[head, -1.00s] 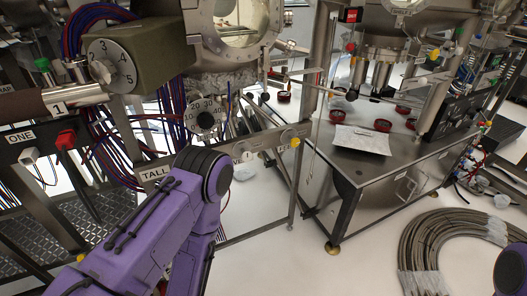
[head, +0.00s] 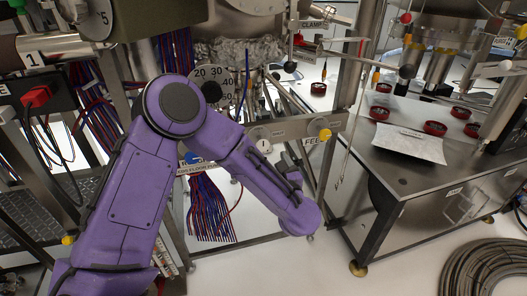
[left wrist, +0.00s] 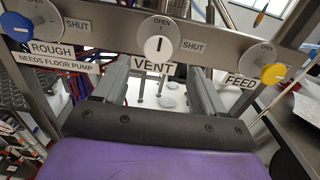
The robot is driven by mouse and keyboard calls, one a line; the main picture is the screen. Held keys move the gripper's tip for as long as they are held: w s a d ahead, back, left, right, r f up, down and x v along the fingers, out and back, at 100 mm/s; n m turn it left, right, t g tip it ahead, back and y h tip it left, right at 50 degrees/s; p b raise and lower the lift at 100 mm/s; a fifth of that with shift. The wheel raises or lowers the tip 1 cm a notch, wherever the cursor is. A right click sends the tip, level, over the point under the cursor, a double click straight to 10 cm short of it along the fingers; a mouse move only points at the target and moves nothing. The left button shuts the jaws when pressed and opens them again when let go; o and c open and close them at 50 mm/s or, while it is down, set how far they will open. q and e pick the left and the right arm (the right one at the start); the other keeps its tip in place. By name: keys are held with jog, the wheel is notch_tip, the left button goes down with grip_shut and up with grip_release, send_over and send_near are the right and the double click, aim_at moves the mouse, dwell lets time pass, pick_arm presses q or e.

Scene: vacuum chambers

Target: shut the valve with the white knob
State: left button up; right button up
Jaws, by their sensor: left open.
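The white knob (left wrist: 161,47) sits on a metal rail above the label VENT. Its black mark stands upright, toward OPEN, with SHUT printed to the right. In the head view the white knob (head: 263,145) shows beyond my purple left arm. In the left wrist view my left gripper (left wrist: 158,70) is open and empty. Its two fingers point toward the rail, one on each side of the VENT label, below the knob and apart from it. My right gripper is not in view.
A blue knob (left wrist: 15,26) labelled ROUGH is left of the white one. A yellow knob (left wrist: 272,73) labelled FEED is on the right. A metal table (head: 400,182) with red-rimmed parts stands right of the rail. Red and blue cables (head: 210,210) hang below it.

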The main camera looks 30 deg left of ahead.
aim_at(263, 146)
pick_arm(q)
jog(key=x, duration=0.8)
jog(key=shift+a+p, duration=0.25)
jog(key=shift+p, duration=0.1)
jog(key=c, duration=1)
